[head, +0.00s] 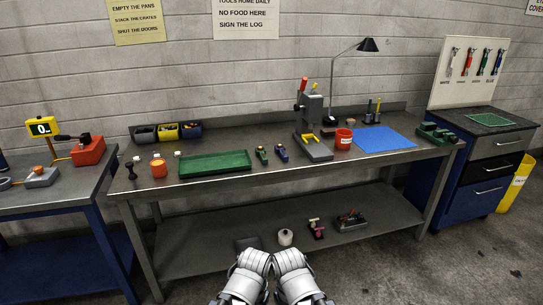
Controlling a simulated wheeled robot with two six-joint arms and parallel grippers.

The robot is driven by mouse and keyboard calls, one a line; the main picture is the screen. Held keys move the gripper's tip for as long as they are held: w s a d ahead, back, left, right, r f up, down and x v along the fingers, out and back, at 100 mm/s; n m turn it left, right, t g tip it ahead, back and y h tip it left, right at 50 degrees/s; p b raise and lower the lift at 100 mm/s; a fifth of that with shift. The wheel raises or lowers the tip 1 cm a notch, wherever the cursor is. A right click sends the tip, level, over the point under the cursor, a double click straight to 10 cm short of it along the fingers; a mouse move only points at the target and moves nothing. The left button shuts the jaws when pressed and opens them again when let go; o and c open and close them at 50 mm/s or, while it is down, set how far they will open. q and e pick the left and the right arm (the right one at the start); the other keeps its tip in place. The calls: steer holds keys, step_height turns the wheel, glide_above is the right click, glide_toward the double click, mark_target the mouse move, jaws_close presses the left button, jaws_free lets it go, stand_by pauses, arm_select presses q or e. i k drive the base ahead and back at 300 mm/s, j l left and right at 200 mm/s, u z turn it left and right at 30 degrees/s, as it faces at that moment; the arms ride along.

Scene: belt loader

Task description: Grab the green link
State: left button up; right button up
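A small green piece (262,155), which looks like the green link, lies on the workbench (225,185) near the middle. A similar small blue piece (281,153) lies just to its right. Both are too small to make out in detail. My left gripper (255,259) and my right gripper (287,259) are side by side at the bottom of the view, low in front of the bench and well short of the green piece. Their fingertips are not clear, so I cannot tell whether they are open or shut.
A green tray (214,163) lies left of the green piece. A grey press (312,125) stands to the right, then a red tub (343,138) and a blue mat (384,139). Several small bins (167,132) stand behind. The front edge before the green piece is clear.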

mark_target(263, 156)
steer(key=i+j+z, duration=0.15)
steer(key=z, duration=0.3)
steer(key=i+j+z, duration=0.1)
steer(key=z, duration=0.35)
steer(key=i+j+z, duration=0.1)
steer(key=j, duration=0.25)
steer(key=i+j+z, duration=0.1)
steer(key=j, duration=0.25)
steer(key=i+j, duration=0.2)
steer(key=j, duration=0.2)
steer(key=i+j+z, duration=0.15)
steer(key=j, duration=0.2)
steer(key=i+j, duration=0.15)
steer(key=j, duration=0.25)
steer(key=i+j, duration=0.15)
steer(key=j, duration=0.2)
steer(key=i+j, duration=0.15)
steer(key=j, duration=0.25)
